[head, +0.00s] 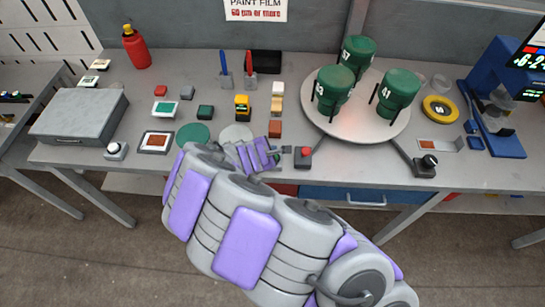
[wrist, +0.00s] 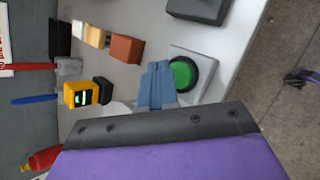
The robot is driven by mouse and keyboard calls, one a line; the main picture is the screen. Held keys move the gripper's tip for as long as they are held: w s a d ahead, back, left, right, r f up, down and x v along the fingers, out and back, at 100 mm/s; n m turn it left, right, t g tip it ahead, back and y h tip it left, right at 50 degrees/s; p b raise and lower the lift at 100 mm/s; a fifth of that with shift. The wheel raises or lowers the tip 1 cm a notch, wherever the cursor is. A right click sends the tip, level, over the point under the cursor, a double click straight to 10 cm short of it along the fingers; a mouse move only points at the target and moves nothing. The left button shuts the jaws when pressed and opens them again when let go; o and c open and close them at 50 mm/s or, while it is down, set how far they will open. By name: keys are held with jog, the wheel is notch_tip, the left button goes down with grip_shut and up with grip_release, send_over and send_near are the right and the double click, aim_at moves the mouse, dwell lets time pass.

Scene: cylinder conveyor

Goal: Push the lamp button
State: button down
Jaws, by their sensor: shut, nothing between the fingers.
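A round green button (wrist: 181,74) with a dark rim sits on a pale square base in the wrist view. My gripper (wrist: 157,80) shows there as blue-grey fingers, shut and empty, overlapping the button's left side. Whether they touch it, I cannot tell. In the head view my gripper (head: 286,150) is over the front of the table, and I cannot make out the green button there. A red button (head: 304,152) on a grey box stands just right of it. No label shows which button belongs to a lamp.
A brown block (head: 275,128) and a yellow device (head: 242,106) stand behind my gripper. A round turntable (head: 392,129) carries green containers (head: 398,92) on the right. A grey case (head: 78,116) lies at the left.

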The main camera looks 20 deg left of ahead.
notch_tip(320, 180, up, 6)
jog(key=p, duration=0.5)
dwell(0.5)
